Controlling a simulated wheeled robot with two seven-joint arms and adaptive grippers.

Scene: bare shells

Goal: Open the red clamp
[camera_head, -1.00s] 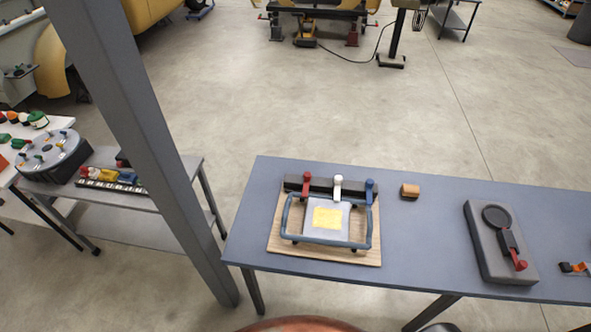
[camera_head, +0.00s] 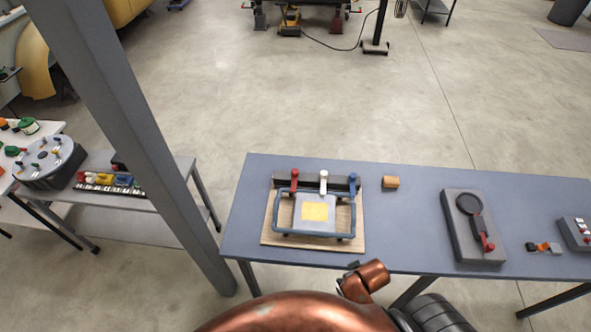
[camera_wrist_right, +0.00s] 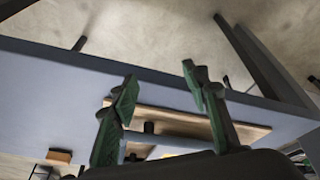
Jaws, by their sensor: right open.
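The red clamp (camera_head: 294,181) is an upright red handle at the left end of a dark bar on a wooden-board fixture (camera_head: 270,235). A white clamp (camera_head: 323,182) and a blue clamp (camera_head: 353,184) stand on the same bar to its right. A blue-grey frame lies over a grey plate with a yellow patch (camera_head: 315,211). My right gripper (camera_wrist_right: 160,76) shows two green fingers spread apart, with nothing between them. The board (camera_wrist_right: 180,117) lies beyond the fingers in the wrist view; the red clamp cannot be made out there. My left gripper is not in view.
On the blue-grey table (camera_head: 410,225) are an orange-brown block (camera_head: 390,182), a grey device with a red handle (camera_head: 473,225) and small parts farther right. A grey post (camera_head: 120,130) stands left of the table. My copper-coloured arm shows at the bottom edge.

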